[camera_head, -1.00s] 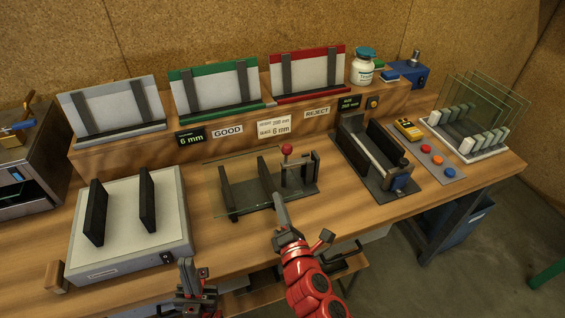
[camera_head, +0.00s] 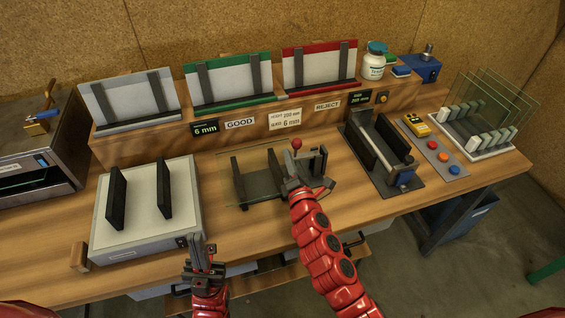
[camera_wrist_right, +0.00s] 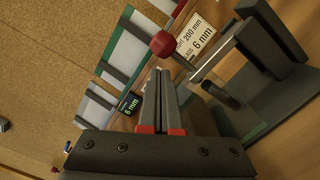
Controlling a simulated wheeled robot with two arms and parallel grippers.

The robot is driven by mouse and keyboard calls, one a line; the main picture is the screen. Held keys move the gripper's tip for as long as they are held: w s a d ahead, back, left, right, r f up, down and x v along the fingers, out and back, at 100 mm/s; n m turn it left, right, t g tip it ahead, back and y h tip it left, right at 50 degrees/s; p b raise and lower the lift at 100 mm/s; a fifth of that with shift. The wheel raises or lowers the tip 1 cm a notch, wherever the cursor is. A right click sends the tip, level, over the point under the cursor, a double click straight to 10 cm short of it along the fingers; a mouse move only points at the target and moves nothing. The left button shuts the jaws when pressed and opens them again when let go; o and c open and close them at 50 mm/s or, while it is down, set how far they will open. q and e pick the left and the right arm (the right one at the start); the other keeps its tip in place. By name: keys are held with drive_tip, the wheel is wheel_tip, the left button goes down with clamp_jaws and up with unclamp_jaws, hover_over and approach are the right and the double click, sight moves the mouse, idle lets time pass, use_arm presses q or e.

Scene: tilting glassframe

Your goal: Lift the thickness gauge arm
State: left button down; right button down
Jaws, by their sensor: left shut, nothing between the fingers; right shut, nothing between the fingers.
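The thickness gauge (camera_head: 318,160) stands at the right end of a dark fixture in the middle of the bench. Its arm carries a red ball knob (camera_head: 296,143). In the right wrist view the knob (camera_wrist_right: 163,44) is just beyond the fingertips, and the silver gauge arm (camera_wrist_right: 207,66) runs from it to a dark post. My left gripper (camera_head: 197,240) is shut and empty at the bench's front edge.
A grey box with two black uprights (camera_head: 187,228) stands left of the fixture. A dark channel tray (camera_head: 412,180) stands right of it. GOOD and REJECT racks (camera_head: 228,78) line the back. A glass rack (camera_head: 480,150) is at the far right.

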drive_tip(key=shift+w+d+r, duration=0.1)
drive_tip(key=shift+d+r, duration=0.05)
drive_tip(key=shift+d, duration=0.1)
idle(0.3)
drive_tip(key=shift+r+m, duration=0.25)
drive_tip(key=shift+m, duration=0.05)
drive_tip(key=shift+w+d+r, duration=0.1)
drive_tip(key=shift+d, duration=0.05)
